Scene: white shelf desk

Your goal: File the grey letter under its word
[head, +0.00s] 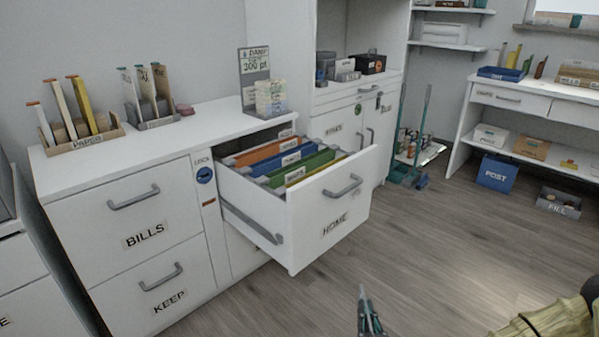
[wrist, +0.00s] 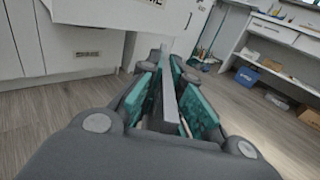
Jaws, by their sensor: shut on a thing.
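My gripper (head: 368,318) is low at the bottom of the head view, in front of and below the open drawer. In the wrist view its teal-padded fingers (wrist: 178,88) are shut on a thin grey piece, seen edge-on, which I take as the grey letter (wrist: 169,100); no writing on it shows. The drawer labelled HOME (head: 348,205) is pulled out of the white cabinet. It holds several upright files, among them an orange one (head: 262,150), a blue one (head: 285,160) and a green one (head: 310,168), with small word tabs too small to read surely.
Shut drawers BILLS (head: 165,215) and KEEP (head: 175,290) are left of the open one. The cabinet top carries a PAPER holder (head: 85,138) and a sign (head: 253,72). A blue POST box (head: 497,172) stands right. The wooden floor between is clear.

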